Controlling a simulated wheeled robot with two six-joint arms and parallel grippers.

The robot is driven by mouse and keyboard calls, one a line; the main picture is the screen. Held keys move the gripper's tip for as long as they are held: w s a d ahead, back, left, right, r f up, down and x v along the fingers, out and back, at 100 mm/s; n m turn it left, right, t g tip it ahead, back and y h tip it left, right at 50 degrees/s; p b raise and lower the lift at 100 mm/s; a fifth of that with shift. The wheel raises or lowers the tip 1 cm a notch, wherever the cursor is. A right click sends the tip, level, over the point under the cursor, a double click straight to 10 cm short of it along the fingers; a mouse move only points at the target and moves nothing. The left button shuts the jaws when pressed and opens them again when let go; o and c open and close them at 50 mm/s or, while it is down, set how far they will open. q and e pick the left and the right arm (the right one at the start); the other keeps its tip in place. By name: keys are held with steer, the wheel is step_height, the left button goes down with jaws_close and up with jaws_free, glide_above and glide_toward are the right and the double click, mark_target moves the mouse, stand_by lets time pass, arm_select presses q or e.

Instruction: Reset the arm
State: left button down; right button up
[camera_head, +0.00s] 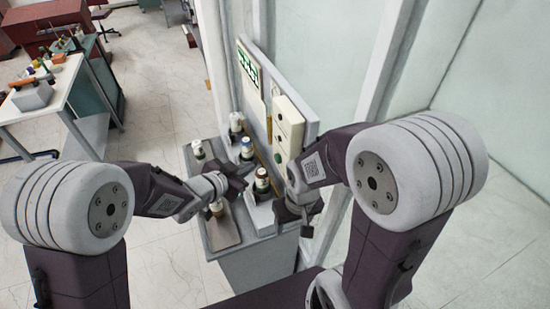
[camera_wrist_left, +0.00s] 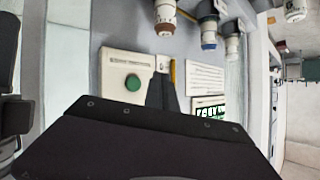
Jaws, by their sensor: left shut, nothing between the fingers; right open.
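My left gripper (camera_head: 241,180) is in the head view, reaching over the grey cabinet top among the bottles. In the left wrist view its dark fingers (camera_wrist_left: 160,92) are together with nothing between them, in front of a white panel with a green round button (camera_wrist_left: 132,83). My right gripper (camera_head: 306,216) is at the right edge of the cabinet, beside a white box (camera_head: 260,216). It is open, and its fingers are small and partly hidden in this view. Both my arms are bent at the elbow.
A glass wall is at right. Open floor lies at left, with a white workbench (camera_head: 52,95) beyond.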

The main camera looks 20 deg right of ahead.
stand_by(0.6)
arm_select(q)
steer(key=w+a+f+n+t+y+b, duration=0.1)
steer(key=w+a+n+b, duration=0.1)
steer(key=a+b, duration=0.25)
steer(key=w+a+f+n+t+y+b, duration=0.1)
steer(key=w+a+t+b, duration=0.15)
steer(key=a, duration=0.35)
steer(key=s+a+f+n+g+y+b, duration=0.1)
steer(key=s+a+f+n+y+b, duration=0.2)
steer(key=a, duration=0.4)
steer(key=a+f+n+g+y+b, duration=0.1)
steer(key=a+f+n+y, duration=0.2)
steer(key=a+f, duration=0.3)
steer(key=s+a+f+n+g, duration=0.2)
steer(key=s+f+g, duration=0.1)
steer(key=s, duration=0.6)
steer(key=s+a+f+n+g+y, duration=0.1)
steer(key=s+a+f+n+g, duration=0.1)
steer(key=s+g, duration=0.3)
steer(key=s+f, duration=0.1)
steer(key=s, duration=0.3)
steer(key=shift+s+a+f, duration=0.3)
steer(key=shift+a+f, duration=0.05)
steer(key=shift+f, duration=0.05)
